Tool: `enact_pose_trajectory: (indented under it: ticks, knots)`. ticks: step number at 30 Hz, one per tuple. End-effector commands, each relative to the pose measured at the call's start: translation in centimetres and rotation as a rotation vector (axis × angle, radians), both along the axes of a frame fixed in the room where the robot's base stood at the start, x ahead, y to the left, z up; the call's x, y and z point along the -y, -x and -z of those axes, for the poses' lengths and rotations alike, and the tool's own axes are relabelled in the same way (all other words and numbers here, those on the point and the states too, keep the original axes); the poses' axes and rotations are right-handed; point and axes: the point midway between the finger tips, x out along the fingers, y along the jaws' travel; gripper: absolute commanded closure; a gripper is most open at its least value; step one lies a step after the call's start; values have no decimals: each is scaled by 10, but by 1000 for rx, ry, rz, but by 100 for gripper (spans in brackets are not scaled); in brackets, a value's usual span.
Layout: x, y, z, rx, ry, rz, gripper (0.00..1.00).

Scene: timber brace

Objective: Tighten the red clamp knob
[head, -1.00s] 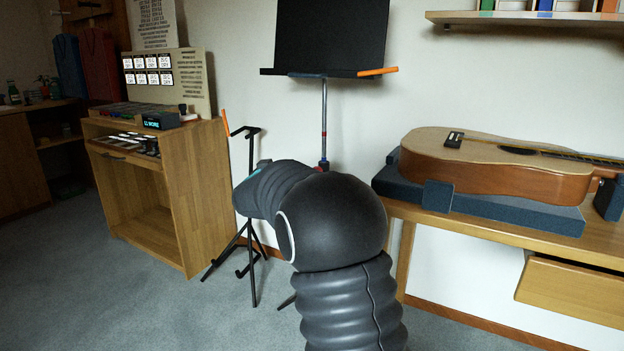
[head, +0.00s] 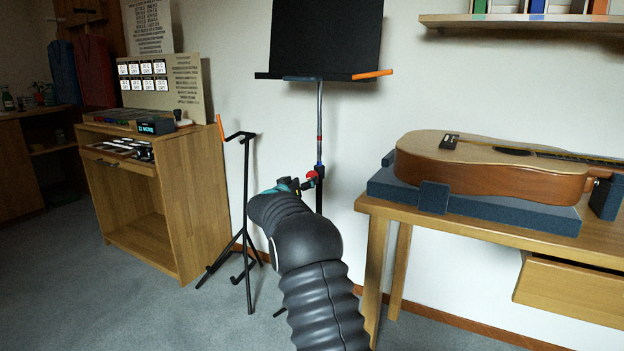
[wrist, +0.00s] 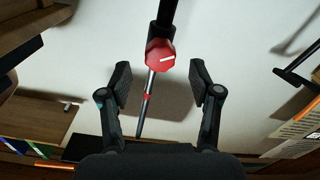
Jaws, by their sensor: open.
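The red clamp knob (wrist: 161,57) has a white mark on its face and sits on the pole of the black music stand (head: 327,45). In the wrist view it lies just beyond and between my open fingertips, apart from both. My gripper (wrist: 160,80) is open and empty. In the head view my gripper (head: 298,184) is at the stand's pole, partly hidden by my arm, and the red knob (head: 311,175) shows as a small red patch beside it.
An empty black guitar stand (head: 247,210) stands left of the music stand. A wooden table (head: 480,225) with a guitar (head: 490,165) on a dark cradle stands right. A wooden cabinet (head: 200,205) is further left.

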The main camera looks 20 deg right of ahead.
Motion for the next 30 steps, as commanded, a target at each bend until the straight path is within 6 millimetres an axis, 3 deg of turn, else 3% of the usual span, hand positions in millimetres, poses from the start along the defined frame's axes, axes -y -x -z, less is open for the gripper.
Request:
enact_pose_trajectory:
  ticks: [9,23,30]
  knots:
    - [33,-26,0,0,0,0,37]
    - [41,-32,0,0,0,-1,37]
    - [41,-32,0,0,0,-1,94]
